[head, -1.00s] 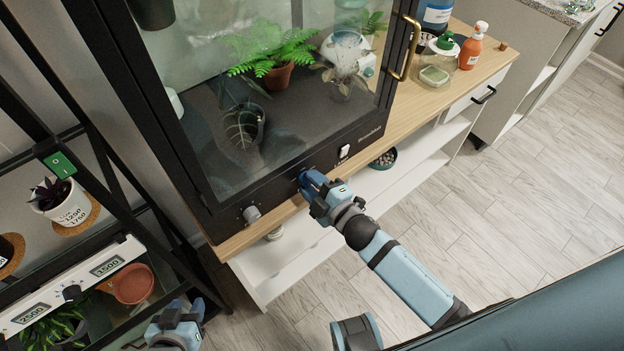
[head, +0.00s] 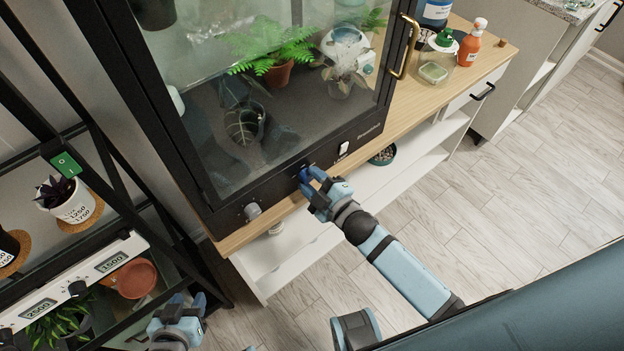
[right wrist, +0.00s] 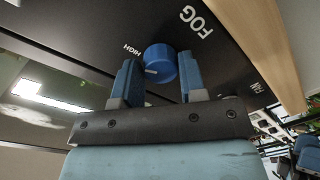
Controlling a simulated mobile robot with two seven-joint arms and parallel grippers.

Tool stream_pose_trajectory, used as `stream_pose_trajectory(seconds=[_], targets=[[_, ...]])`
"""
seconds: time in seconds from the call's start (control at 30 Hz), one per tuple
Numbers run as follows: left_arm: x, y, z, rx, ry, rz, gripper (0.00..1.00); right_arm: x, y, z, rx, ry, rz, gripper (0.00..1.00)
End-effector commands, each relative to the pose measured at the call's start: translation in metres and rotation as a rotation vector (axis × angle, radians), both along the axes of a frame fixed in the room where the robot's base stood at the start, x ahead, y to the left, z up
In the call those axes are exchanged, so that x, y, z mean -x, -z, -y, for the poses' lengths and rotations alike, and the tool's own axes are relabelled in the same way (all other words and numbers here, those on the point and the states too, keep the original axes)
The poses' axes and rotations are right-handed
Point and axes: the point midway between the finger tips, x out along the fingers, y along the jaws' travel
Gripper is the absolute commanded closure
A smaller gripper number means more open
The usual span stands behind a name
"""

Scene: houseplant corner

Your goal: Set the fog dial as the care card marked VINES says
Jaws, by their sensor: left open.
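The blue fog dial (right wrist: 161,64) is on the black front panel of the glass cabinet, beside the words FOG and HIGH in the right wrist view. A short pale mark shows on its lower left. In the head view the dial (head: 304,174) is small, and its setting is unreadable there. My right gripper (head: 317,176) is just in front of it. In the right wrist view the fingers (right wrist: 162,82) are open, one on each side of the dial, with a gap at the right. My left gripper (head: 187,300) is open and empty at the lower left. No card marked VINES is visible.
A grey knob (head: 252,212) and a white switch (head: 344,148) are on the same panel. The glass cabinet (head: 225,190) holds several plants. A black shelf rack with pots (head: 72,205) stands at the left. Bottles stand on the wooden top at right; the floor is clear.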

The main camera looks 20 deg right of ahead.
Motion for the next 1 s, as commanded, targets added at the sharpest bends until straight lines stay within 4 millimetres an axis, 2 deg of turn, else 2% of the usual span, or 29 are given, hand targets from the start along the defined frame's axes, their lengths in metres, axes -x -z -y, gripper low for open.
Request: stream_pose_trajectory(seconds=[0.03, 0.07, 0.1, 0.37, 0.47, 0.57, 0.8, 1.0], targets=[[0.0, 0.0, 0.0, 0.001, -0.001, 0.0, 0.57, 0.0, 0.0, 0.0, 0.0, 0.001, 0.001, 0.49], [0.0, 0.0, 0.0, 0.001, -0.001, 0.001, 0.57, 0.0, 0.0, 0.0, 0.0, 0.001, 0.001, 0.42], [0.0, -0.001, 0.0, 0.001, -0.001, 0.001, 0.57, 0.0, 0.0, 0.0, 0.001, 0.001, 0.001, 0.4], [-0.001, -0.002, 0.0, 0.002, -0.002, 0.003, 0.57, 0.001, 0.0, 0.0, 0.001, -0.001, 0.0, 0.4], [-0.001, -0.002, -0.001, 0.001, -0.002, 0.004, 0.57, 0.008, 0.001, 0.003, 0.002, -0.001, -0.002, 0.4], [-0.001, -0.001, -0.001, 0.001, -0.002, 0.004, 0.57, 0.022, 0.001, 0.009, 0.001, 0.0, -0.003, 0.4], [-0.001, 0.001, -0.002, -0.001, -0.001, 0.002, 0.57, 0.073, -0.001, 0.029, 0.001, 0.0, -0.003, 0.4], [-0.001, 0.002, -0.002, 0.0, -0.001, 0.001, 0.57, 0.109, -0.002, 0.044, 0.001, 0.0, -0.003, 0.4]])
